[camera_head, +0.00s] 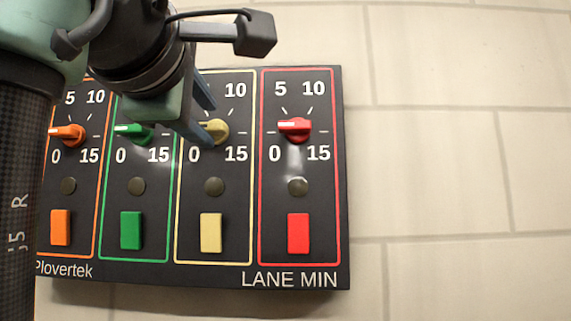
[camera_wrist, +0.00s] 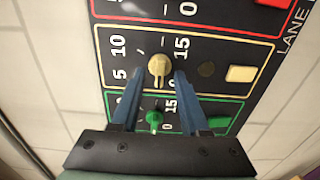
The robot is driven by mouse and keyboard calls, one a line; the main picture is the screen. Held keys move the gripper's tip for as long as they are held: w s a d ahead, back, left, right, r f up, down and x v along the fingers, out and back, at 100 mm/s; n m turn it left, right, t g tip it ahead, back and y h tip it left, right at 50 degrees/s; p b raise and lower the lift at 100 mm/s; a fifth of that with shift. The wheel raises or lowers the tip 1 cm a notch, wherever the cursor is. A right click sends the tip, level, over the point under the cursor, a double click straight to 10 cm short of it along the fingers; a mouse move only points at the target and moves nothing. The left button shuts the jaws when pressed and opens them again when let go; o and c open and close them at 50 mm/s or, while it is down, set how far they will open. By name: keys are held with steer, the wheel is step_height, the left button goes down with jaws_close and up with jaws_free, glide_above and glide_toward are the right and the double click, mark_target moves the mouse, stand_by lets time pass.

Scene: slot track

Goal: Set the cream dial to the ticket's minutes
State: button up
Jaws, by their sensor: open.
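The cream dial (camera_head: 215,131) is on the cream-bordered lane of a black panel (camera_head: 160,273). Its scale shows 0, 10 and 15 in the head view; the 5 is hidden there by my gripper but shows in the wrist view. My gripper (camera_head: 205,115) is open at the cream dial. In the wrist view the fingertips (camera_wrist: 155,72) stand on either side of the cream dial (camera_wrist: 158,68); I cannot tell if they touch it. No ticket is in view.
Orange (camera_head: 68,134), green (camera_head: 132,132) and red (camera_head: 296,129) dials sit in neighbouring lanes, all pointing left. Each lane has a dark round spot and a coloured block below its dial. The green dial (camera_wrist: 154,119) lies between the fingers' bases in the wrist view. Bare tiled wall is at right.

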mark_target(210, 128)
steer(key=shift+w+p, duration=0.4)
steer(key=shift+w, duration=0.8)
jaws_close()
